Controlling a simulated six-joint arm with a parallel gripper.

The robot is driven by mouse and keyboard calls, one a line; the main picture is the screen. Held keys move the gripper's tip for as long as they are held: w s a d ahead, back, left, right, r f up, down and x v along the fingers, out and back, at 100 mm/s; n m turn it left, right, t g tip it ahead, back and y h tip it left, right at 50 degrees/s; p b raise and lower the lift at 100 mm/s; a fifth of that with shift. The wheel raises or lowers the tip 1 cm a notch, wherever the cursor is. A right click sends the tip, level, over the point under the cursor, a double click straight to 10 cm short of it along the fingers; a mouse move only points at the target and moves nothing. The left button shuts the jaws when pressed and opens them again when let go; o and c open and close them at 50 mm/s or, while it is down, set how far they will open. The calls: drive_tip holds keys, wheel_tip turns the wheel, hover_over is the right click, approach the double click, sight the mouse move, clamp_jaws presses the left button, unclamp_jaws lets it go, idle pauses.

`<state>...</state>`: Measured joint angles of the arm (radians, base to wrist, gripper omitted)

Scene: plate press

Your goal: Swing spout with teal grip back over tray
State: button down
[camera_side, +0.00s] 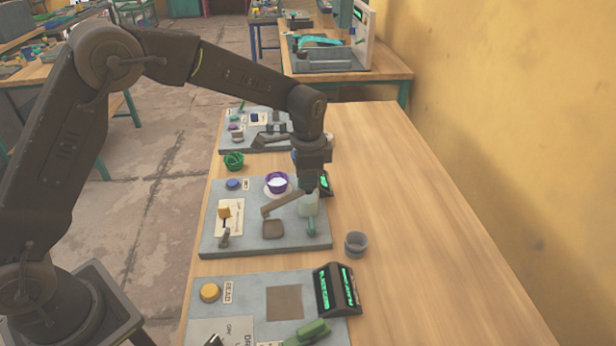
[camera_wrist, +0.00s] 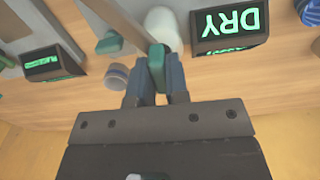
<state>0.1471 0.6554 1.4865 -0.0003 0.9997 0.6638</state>
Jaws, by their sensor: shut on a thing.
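My gripper (camera_side: 308,190) is low over the middle grey board, beside the pale post (camera_side: 308,206). In the wrist view its two fingers (camera_wrist: 160,88) are shut on the teal grip (camera_wrist: 157,66). The brown spout (camera_side: 284,203) reaches left from the post; it also shows as a bar in the wrist view (camera_wrist: 118,22). Its outer end appears near the back edge of the small brown tray (camera_side: 273,230); I cannot tell whether it is over it. The grip is hidden by my gripper in the side view.
A teal lever (camera_side: 311,226) stands in front of the post. A purple-rimmed bowl (camera_side: 277,184) is behind the spout. A display reading DRY (camera_wrist: 228,22) is close by. A grey cup (camera_side: 356,245) stands on the table right of the board. The table's right side is clear.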

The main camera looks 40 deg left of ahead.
idle(0.6)
drive_tip(key=c, duration=1.1)
unclamp_jaws()
drive_tip(key=shift+r, duration=0.15)
wheel_tip(320, 180, up, 14)
drive_tip(key=shift+f, duration=0.2)
